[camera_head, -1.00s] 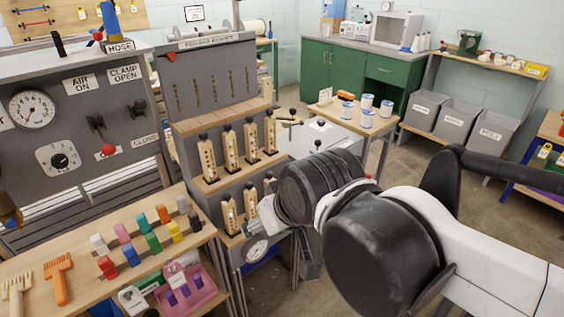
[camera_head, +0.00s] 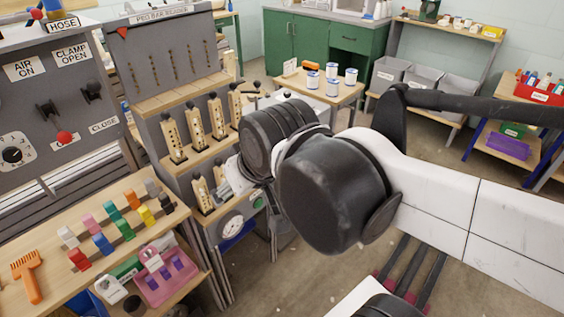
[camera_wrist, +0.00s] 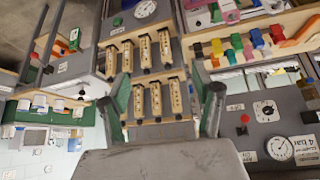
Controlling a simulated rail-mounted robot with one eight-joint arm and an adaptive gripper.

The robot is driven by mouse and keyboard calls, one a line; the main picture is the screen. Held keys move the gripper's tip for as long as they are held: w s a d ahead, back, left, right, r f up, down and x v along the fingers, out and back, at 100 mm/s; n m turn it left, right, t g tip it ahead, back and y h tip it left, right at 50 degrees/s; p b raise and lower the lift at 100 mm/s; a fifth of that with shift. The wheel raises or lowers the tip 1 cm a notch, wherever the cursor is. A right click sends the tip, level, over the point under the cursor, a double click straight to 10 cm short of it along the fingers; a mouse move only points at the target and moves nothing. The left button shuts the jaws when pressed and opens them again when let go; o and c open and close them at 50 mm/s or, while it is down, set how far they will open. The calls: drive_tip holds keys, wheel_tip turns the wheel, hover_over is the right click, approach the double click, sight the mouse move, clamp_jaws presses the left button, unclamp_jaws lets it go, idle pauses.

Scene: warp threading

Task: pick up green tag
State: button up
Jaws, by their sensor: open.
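In the head view, a dark green tag (camera_head: 124,229) and a teal-green tag (camera_head: 111,211) stand among two rows of coloured tags on the wooden shelf at left. I cannot tell which is the task's tag. The wrist view shows a green tag (camera_wrist: 237,42) at upper right, among the other colours. My gripper (camera_wrist: 165,95) is open and empty in the wrist view, its fingers wide apart in front of the wooden peg rack. It is apart from the tags, which lie to its upper right there. In the head view my wrist hides most of it.
The peg rack (camera_head: 165,118) holds several upright wooden pieces and stands right of the tags. A pink tray (camera_head: 170,280) and an orange comb (camera_head: 28,275) sit near the tag shelf. A small table with jars (camera_head: 333,97) stands behind. Open floor lies at right.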

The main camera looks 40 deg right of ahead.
drive_tip(key=w+d+f+n+g+b, duration=0.1)
drive_tip(key=w+d+f+g+b, duration=0.25)
drive_tip(key=w+d, duration=1.45)
drive_tip(key=w+d+f+n+g+b, duration=0.1)
drive_tip(key=w+d+f+b, duration=0.15)
drive_tip(key=d+f, duration=0.8)
drive_tip(key=w+d+f+g+b, duration=0.1)
drive_tip(key=w+d+f, duration=0.3)
drive_tip(key=d+f, duration=0.65)
drive_tip(key=f, duration=0.2)
drive_tip(key=f+b, duration=0.1)
drive_tip(key=f, duration=0.1)
drive_tip(key=w+f, duration=0.1)
drive_tip(key=f, duration=0.1)
drive_tip(key=shift+d+f, duration=0.25)
drive_tip(key=shift+d, duration=0.15)
drive_tip(key=shift+a+f+b, duration=0.15)
drive_tip(key=shift+f+b, duration=0.45)
drive_tip(key=shift+f, duration=0.75)
drive_tip(key=shift+a+f+b, duration=0.1)
drive_tip(key=shift+f+b, duration=0.5)
drive_tip(key=shift+f, duration=0.7)
drive_tip(key=c, duration=1.1)
drive_tip(key=shift+r, duration=0.2)
